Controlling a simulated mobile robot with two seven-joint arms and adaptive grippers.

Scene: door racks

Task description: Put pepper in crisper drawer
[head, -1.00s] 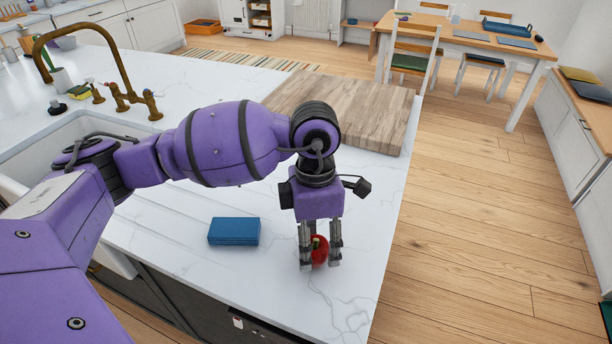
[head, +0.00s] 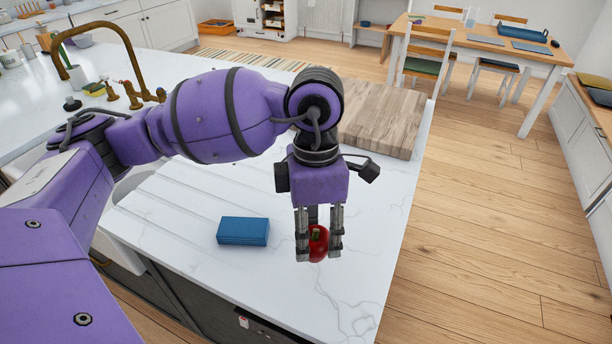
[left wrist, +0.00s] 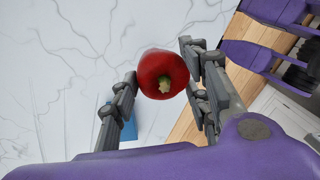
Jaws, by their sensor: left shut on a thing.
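The red pepper (head: 318,244) is held between the fingers of my left gripper (head: 319,246), above the white marble counter. In the left wrist view the pepper (left wrist: 162,74) shows its pale green stem toward the camera. The fingers of my left gripper (left wrist: 164,84) are on either side of it. My right gripper is not in the head view. No crisper drawer or fridge can be made out in these views.
A blue block-like stack (head: 243,231) lies on the counter (head: 180,240) left of the gripper. A wooden board (head: 385,118) lies farther back. A sink with a brass tap (head: 132,70) is at the left. Open wooden floor (head: 470,240) lies to the right.

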